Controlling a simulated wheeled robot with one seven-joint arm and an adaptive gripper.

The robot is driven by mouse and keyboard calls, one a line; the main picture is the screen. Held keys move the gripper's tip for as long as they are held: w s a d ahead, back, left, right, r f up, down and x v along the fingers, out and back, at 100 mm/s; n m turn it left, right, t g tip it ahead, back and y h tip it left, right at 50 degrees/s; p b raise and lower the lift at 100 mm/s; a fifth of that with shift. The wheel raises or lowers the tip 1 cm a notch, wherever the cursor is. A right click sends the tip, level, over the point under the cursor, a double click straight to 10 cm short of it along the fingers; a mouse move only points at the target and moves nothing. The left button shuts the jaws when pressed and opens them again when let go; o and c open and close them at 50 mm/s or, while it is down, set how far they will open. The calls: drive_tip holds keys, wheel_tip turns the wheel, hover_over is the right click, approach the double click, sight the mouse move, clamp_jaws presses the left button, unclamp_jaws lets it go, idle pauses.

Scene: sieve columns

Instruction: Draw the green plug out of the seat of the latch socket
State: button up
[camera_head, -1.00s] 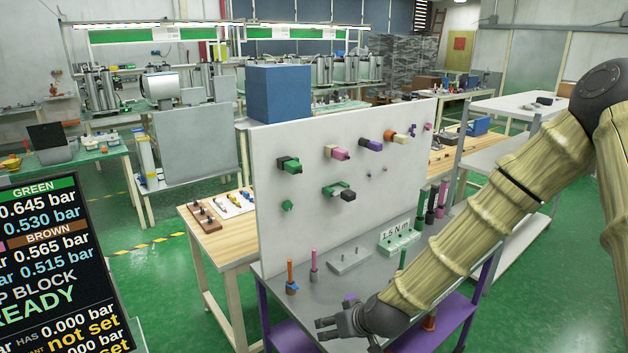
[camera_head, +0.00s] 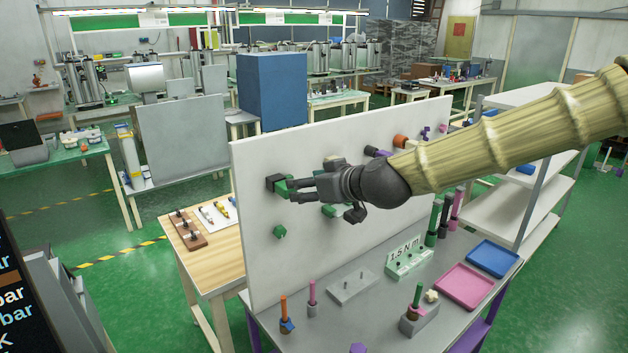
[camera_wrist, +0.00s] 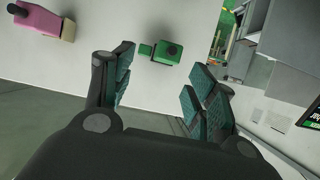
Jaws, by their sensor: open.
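The green plug (camera_head: 282,189) sticks out of a dark socket (camera_head: 273,182) at the upper left of the upright white board (camera_head: 262,265). My gripper (camera_head: 294,189) points at it from the right, fingertips close to it. The socket is mostly hidden in the wrist view.
Another green piece (camera_head: 328,210) is partly behind my gripper, and a small green piece (camera_head: 279,232) is lower left. Upright pegs and trays (camera_head: 465,286) occupy the bench below.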

sight(283, 185)
drive_tip(key=p+x, duration=0.2)
drive_tip(key=x, duration=0.4)
drive_tip(key=shift+w, duration=0.1)
drive_tip(key=shift+w+a+p, duration=0.1)
drive_tip(key=shift+a+p, duration=0.1)
drive_tip(key=shift+p, duration=0.15)
drive_tip(key=shift+a+r, duration=0.1)
drive_tip(key=shift+a, duration=0.05)
drive_tip(key=shift+s+a+r+p, duration=0.3)
drive_tip(key=shift+s+r, duration=0.1)
drive_tip(key=shift+s, duration=0.3)
drive_tip(key=shift+w+a+f, duration=0.15)
drive_tip(key=shift+w, duration=0.05)
drive_tip(key=shift+w+a+f, duration=0.1)
drive_tip(key=shift+w+f, duration=0.3)
drive_tip(key=shift+w, duration=0.15)
drive_tip(key=shift+w+f, duration=0.35)
drive_tip(key=shift+w, duration=0.25)
drive_tip(key=shift+s+r, duration=0.35)
drive_tip(key=shift+s, duration=0.3)
drive_tip(key=c, duration=0.4)
drive_tip(key=shift+w+f, duration=0.2)
drive_tip(key=shift+w, duration=0.1)
drive_tip(key=c, duration=0.6)
drive_tip(key=shift+c, duration=0.5)
drive_tip(key=shift+o, duration=1.2)
drive_tip(key=shift+r, duration=0.1)
drive_tip(key=c, duration=0.4)
